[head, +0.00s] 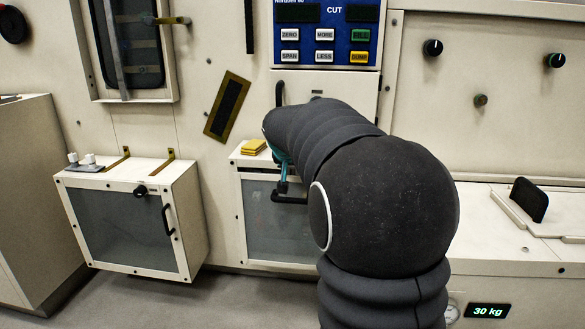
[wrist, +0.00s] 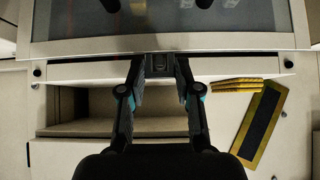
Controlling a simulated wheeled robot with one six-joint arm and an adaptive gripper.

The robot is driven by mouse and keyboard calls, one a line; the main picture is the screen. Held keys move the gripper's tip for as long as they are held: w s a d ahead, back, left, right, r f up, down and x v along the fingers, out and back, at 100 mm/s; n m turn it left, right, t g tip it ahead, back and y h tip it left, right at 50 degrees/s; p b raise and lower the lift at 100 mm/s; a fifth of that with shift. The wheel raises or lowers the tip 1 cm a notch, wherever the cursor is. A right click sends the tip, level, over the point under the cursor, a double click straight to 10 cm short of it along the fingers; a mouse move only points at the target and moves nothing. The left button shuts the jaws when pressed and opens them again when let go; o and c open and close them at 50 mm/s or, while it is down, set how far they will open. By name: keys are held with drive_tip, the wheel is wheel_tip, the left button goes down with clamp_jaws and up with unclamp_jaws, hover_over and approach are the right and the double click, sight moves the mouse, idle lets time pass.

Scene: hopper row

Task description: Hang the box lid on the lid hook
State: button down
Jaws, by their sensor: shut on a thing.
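The box lid appears to be the pale framed panel with a grey window (head: 265,225), low in the middle of the head view. It fills the top of the wrist view, its pale frame (wrist: 230,42) crossing the picture. My gripper (head: 284,180) is at its upper edge, mostly hidden behind my arm. In the wrist view my gripper (wrist: 160,68) is shut, its two fingers meeting on a small dark part at the middle of that edge. I cannot tell which fitting is the lid hook.
Yellow pads (head: 254,147) lie beside my gripper, near a yellow-edged black strip (head: 228,105) on the wall. An open compartment (wrist: 120,127) shows in the wrist view. A windowed box (head: 130,225) juts out at left, and a blue control panel (head: 325,35) is above.

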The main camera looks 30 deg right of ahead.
drive_tip(key=shift+s+a, duration=0.2)
drive_tip(key=shift+s, duration=0.1)
idle(0.4)
drive_tip(key=shift+s+a+b, duration=0.55)
drive_tip(key=shift+s+b, duration=0.25)
drive_tip(key=shift+s, duration=0.05)
idle(0.7)
